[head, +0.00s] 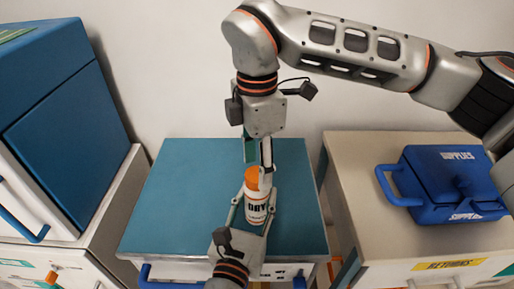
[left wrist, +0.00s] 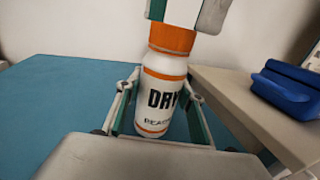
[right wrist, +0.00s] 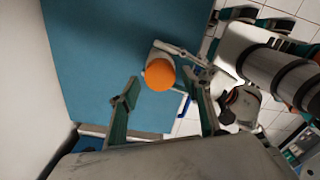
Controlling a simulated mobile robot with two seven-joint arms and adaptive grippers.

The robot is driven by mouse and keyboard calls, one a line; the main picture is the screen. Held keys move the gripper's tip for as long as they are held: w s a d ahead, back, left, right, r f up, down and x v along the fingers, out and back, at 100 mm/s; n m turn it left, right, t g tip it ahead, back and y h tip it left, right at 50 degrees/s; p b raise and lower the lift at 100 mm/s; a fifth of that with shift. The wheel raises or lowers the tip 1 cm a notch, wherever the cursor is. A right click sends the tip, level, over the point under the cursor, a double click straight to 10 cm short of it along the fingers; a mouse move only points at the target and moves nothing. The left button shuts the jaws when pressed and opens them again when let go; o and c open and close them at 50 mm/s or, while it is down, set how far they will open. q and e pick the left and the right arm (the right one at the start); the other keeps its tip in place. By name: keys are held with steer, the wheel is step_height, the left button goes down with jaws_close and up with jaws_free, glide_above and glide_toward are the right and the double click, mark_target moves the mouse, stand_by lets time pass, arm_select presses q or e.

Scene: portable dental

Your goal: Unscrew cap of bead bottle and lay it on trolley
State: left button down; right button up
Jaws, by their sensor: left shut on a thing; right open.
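The bead bottle (head: 257,204) is white with orange bands and dark lettering. It stands on the blue-topped trolley (head: 180,190), and its orange cap (head: 252,179) is on its top. My left gripper (head: 257,207) is shut around the bottle's body; the left wrist view shows the bottle (left wrist: 163,98) between its fingers. My right gripper (head: 257,160) points down from above at the cap. In the right wrist view, its open fingers (right wrist: 165,105) are apart, with the orange cap (right wrist: 159,75) showing beyond them. Whether a finger touches the cap I cannot tell.
A blue supplies box (head: 450,185) sits on the white cabinet (head: 365,215) to the right. A large blue box (head: 70,120) stands on another cabinet at the left. The trolley top left of the bottle is bare. A wall stands behind.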

steer(key=shift+f, duration=1)
